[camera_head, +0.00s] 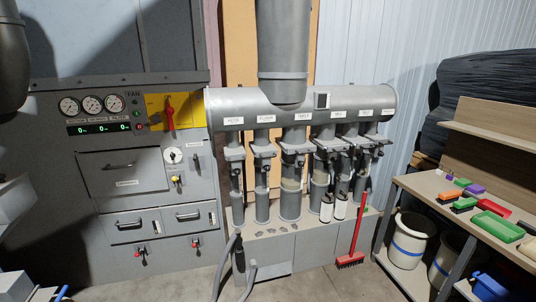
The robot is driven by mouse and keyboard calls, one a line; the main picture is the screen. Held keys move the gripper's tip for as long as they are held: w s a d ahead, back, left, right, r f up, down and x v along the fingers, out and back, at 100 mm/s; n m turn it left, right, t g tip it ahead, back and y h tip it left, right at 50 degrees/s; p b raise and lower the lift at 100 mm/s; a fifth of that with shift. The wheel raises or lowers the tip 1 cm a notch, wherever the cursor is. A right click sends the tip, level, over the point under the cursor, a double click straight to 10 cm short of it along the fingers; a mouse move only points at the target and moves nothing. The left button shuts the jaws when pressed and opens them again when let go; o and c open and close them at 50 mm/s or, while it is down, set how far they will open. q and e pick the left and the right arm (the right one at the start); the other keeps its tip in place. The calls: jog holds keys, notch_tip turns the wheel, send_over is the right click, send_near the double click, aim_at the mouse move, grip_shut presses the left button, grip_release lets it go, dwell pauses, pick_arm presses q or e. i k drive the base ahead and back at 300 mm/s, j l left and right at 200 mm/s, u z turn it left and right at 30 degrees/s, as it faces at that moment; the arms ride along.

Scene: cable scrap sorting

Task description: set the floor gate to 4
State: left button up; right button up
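A grey horizontal duct manifold (300,105) spans the middle of the view, with several vertical branch pipes below it. Each branch has a small white label and a dark gate fitting near its top. The second label from the left (266,119) seems to read "FLOOR", but the print is very small. The gate fitting below it (263,150) sits on the second branch pipe (262,200). Its scale and setting are too small to read.
A grey control cabinet (105,190) with gauges and a red handle on a yellow plate (169,115) stands at left. A red broom (352,240) and hoses stand in front of the pipes. A bench (450,215) with coloured trays is at right, buckets below.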

aim_at(269, 153)
jog(key=i, duration=1.4)
jog(key=u, duration=0.25)
